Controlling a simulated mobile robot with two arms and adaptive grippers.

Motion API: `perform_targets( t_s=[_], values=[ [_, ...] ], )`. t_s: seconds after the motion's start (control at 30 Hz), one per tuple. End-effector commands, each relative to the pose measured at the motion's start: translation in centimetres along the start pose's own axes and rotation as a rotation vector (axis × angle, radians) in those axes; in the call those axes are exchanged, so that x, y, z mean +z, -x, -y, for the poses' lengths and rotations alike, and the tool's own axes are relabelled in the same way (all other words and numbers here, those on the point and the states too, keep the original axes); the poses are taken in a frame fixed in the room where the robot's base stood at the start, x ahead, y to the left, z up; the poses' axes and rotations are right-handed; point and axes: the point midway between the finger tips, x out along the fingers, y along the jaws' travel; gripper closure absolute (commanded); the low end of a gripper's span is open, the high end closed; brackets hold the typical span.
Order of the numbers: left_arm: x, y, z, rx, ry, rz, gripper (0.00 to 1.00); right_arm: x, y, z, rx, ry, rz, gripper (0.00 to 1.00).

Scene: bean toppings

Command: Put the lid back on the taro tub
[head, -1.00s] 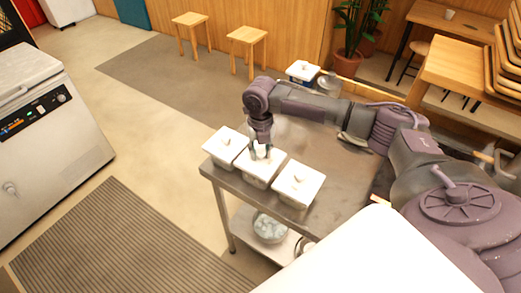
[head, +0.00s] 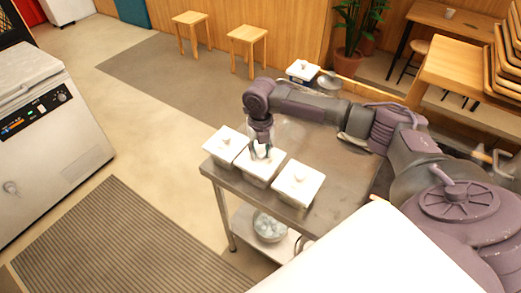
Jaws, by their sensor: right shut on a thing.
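Three white square tubs stand in a row on the steel table (head: 340,190). The left tub (head: 226,144) and the right tub (head: 298,184) have white lids with small knobs on. My right gripper (head: 261,154) is over the middle tub (head: 257,177), pointing down, shut on a white lid (head: 270,162). The lid is at the tub's top; I cannot tell if it is fully seated. No label shows which tub is taro. My left gripper is not in view.
Another white lidded tub (head: 301,70) and a metal bowl (head: 328,82) stand behind my right arm. A bowl (head: 269,227) sits on the lower shelf. A white surface fills the bottom foreground. The table's right part is clear.

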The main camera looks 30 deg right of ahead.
Motion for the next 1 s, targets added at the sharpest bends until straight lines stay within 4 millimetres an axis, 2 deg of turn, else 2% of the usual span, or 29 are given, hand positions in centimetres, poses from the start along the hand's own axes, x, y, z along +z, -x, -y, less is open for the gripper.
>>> perform_targets(
  t_s=[1.0],
  values=[
    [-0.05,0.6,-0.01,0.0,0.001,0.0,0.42,-0.05,-0.22,-0.02,0.0,0.0,-0.001,0.99]
  ],
)
